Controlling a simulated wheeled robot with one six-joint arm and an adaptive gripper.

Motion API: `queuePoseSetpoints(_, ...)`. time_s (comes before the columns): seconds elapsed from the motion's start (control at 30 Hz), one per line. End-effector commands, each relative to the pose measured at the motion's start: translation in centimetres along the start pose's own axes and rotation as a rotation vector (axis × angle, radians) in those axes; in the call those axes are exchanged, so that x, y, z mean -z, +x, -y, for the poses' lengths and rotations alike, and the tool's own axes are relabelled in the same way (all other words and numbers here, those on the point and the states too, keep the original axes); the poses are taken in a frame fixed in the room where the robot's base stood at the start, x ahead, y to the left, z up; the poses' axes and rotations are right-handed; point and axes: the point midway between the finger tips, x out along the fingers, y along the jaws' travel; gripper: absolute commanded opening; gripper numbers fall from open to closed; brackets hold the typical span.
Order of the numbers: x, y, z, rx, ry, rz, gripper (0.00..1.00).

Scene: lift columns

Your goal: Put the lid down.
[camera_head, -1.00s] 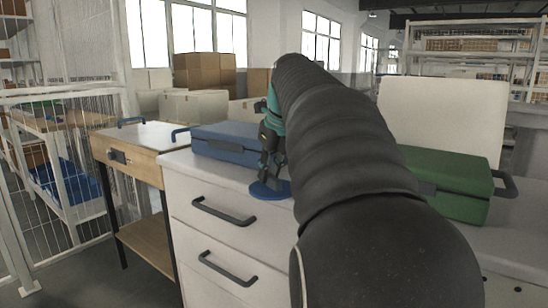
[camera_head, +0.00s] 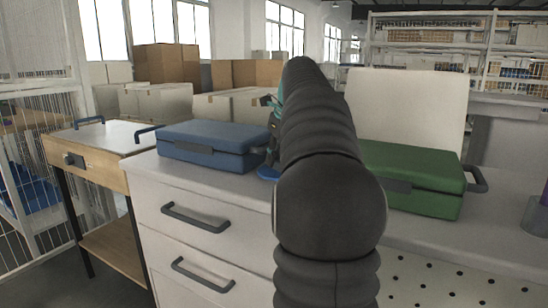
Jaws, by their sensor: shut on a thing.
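The lid (camera_head: 267,173) is a round blue disc, low at the front of my gripper (camera_head: 271,152), just right of the blue case. Only its left edge shows, because my dark arm covers the rest. My gripper is shut on the lid, though its fingers are mostly hidden behind the arm. The lid is over the white counter top (camera_head: 185,176); I cannot tell whether it touches the surface.
A blue case (camera_head: 213,138) lies left of my gripper. A green case (camera_head: 415,178) lies right of my arm, before an upright white panel (camera_head: 405,105). A purple object (camera_head: 536,213) shows at the right edge. A wooden-fronted table (camera_head: 92,172) stands at left.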

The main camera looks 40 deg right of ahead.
Motion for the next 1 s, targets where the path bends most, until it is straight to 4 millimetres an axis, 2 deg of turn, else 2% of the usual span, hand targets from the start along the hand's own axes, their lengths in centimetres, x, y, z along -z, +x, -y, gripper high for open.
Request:
queuePoseSetpoints(0.03,0.53,0.97,-0.1,0.0,0.001,0.0,0.0)
queuePoseSetpoints(0.43,0.55,1.12,-0.21,-0.001,0.0,-0.001,0.0)
queuePoseSetpoints(0.47,0.56,1.14,-0.2,-0.001,0.0,-0.001,0.19)
queuePoseSetpoints(0.5,0.55,1.1,-0.18,-0.001,0.0,-0.001,0.29)
queuePoseSetpoints(0.57,0.55,1.09,-0.17,-0.001,0.001,-0.001,0.42)
queuePoseSetpoints(1.0,0.71,1.45,-0.1,0.001,0.002,0.0,0.42)
